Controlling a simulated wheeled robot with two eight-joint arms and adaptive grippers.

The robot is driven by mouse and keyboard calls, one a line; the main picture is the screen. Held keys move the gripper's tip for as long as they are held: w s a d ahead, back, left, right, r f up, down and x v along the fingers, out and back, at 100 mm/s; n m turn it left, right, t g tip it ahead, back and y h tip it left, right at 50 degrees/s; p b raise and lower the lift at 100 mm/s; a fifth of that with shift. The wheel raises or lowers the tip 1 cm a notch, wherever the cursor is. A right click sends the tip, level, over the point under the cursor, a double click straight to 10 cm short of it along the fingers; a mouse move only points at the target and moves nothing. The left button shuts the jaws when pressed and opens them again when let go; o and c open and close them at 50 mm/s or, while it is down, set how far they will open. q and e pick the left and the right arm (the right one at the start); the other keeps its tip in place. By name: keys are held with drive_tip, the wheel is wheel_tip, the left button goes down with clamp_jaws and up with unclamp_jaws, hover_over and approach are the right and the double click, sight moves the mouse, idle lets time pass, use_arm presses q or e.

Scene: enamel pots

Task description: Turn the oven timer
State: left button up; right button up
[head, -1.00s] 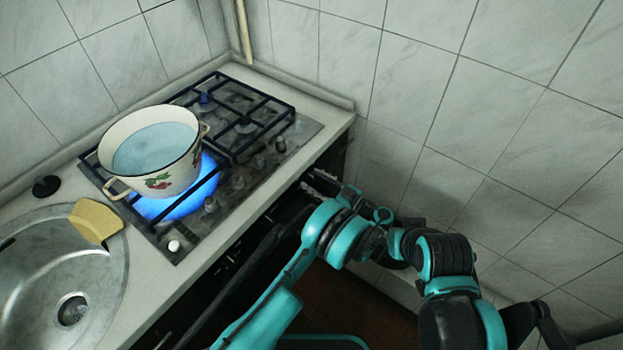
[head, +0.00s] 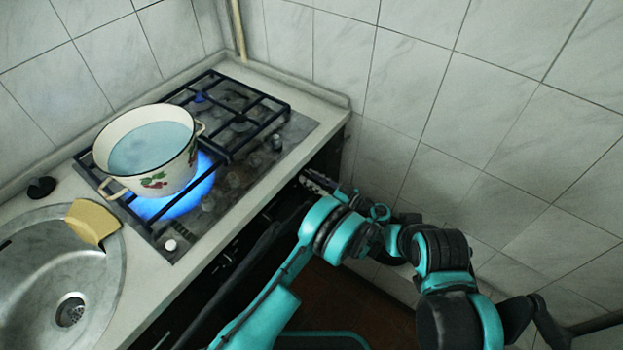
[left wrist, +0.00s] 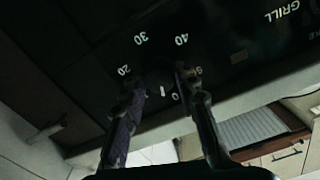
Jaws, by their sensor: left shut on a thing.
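The oven timer is a dark dial on the oven's front panel, with white numbers around it in the left wrist view. Its knob (left wrist: 161,88) is dark with a pale mark and sits between my fingers. My left gripper (left wrist: 160,82) is shut on the knob, one finger on each side. In the head view my left gripper (head: 318,183) is at the oven front, below the right end of the hob; the timer is hidden there. My right gripper is not in view.
An enamel pot (head: 146,150) of water stands over a blue flame on the gas hob (head: 262,160). A yellow sponge (head: 92,222) lies at the rim of the metal sink (head: 35,280). A tiled wall (head: 480,130) closes off the right side.

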use_arm(q)
drive_tip(key=m, duration=0.4)
drive_tip(key=shift+m, duration=0.3)
drive_tip(key=m, duration=0.4)
drive_tip(key=shift+w+m, duration=0.1)
drive_tip(key=shift+m, duration=0.3)
drive_tip(key=o, duration=0.9)
drive_tip(key=shift+c, duration=0.2)
drive_tip(key=o, duration=0.3)
drive_tip(key=shift+a, duration=0.1)
